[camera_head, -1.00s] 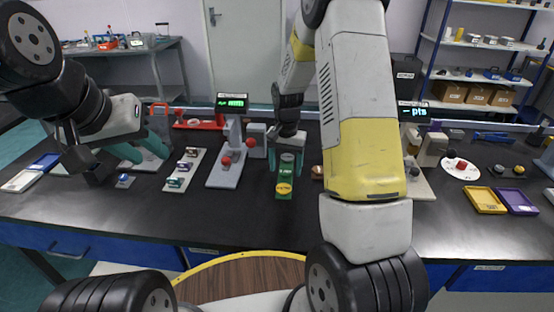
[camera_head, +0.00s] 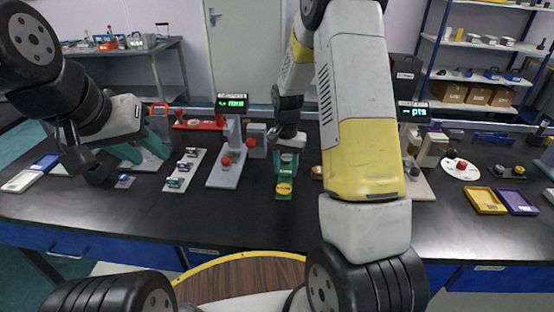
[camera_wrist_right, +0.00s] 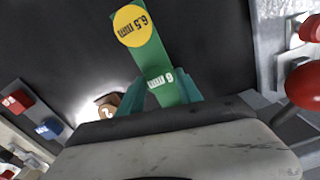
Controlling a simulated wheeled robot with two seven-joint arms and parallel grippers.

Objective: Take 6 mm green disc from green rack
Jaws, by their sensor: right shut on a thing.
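The green rack (camera_head: 284,196) stands on the black bench near the middle, with a round yellow disc marked 6.5 mm (camera_head: 284,188) at its near end. The rack (camera_wrist_right: 136,44) and yellow disc (camera_wrist_right: 132,26) also show in the right wrist view. My right gripper (camera_head: 287,159) is at the rack's far end, its teal fingers pointing down. It is shut on the green disc marked 6 mm (camera_wrist_right: 160,79), whose edges are partly hidden between the fingers. I cannot tell whether the disc is clear of the rack. My left gripper (camera_head: 150,160) is open and empty over the left bench.
A grey stand with red knobs (camera_head: 228,168) is left of the rack, and a pale strip with several small blocks (camera_head: 184,170) lies further left. A yellow tray (camera_head: 485,201) and purple tray (camera_head: 518,202) lie at right. The bench before the rack is clear.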

